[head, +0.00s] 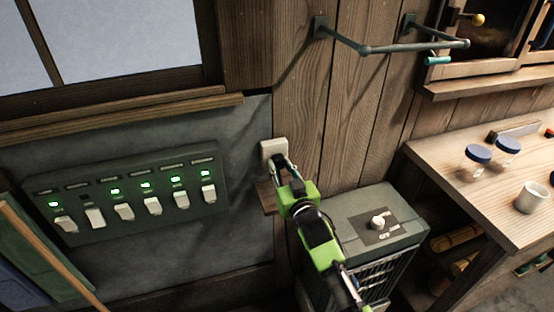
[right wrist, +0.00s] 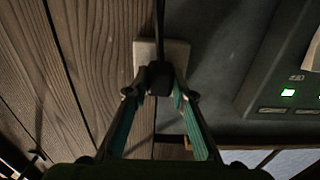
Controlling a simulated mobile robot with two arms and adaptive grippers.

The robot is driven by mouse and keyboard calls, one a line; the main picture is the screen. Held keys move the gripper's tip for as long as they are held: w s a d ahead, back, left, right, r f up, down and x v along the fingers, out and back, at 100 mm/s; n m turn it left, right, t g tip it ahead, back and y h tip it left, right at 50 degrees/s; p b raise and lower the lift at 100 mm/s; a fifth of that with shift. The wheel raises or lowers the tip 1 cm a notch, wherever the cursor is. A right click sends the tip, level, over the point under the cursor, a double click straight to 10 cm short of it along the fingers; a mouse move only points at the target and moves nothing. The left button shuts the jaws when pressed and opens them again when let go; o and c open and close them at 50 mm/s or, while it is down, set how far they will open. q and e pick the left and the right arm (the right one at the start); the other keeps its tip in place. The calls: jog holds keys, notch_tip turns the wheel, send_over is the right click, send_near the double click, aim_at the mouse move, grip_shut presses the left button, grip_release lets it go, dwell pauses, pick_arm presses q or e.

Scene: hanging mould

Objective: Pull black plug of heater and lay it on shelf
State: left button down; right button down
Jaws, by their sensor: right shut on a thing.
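The pale wall socket (head: 273,150) is on the plank wall, and it also shows in the right wrist view (right wrist: 146,54). My right gripper (head: 281,166) reaches up to it. In the right wrist view its two fingertips (right wrist: 156,93) close on both sides of the black plug (right wrist: 160,76), with a dark cord running up from it. The plug is right at the socket face; I cannot tell how deep it sits. The small wooden shelf (head: 265,198) is just below the socket, partly behind my gripper. The grey-green heater (head: 346,211) with a white knob stands below right. My left gripper is out of view.
A switch panel (head: 130,190) with several lit green lamps is left of the socket. A metal rail (head: 400,48) juts from the wall above right. A workbench (head: 470,200) with blue-lidded jars (head: 474,163) and a white mug (head: 530,198) stands at the right.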

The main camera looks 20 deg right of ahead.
aim_at(279, 165)
jog(key=shift+s+r+p, duration=0.15)
jog(key=shift+s+p, duration=1.35)
jog(key=shift+s, duration=1.25)
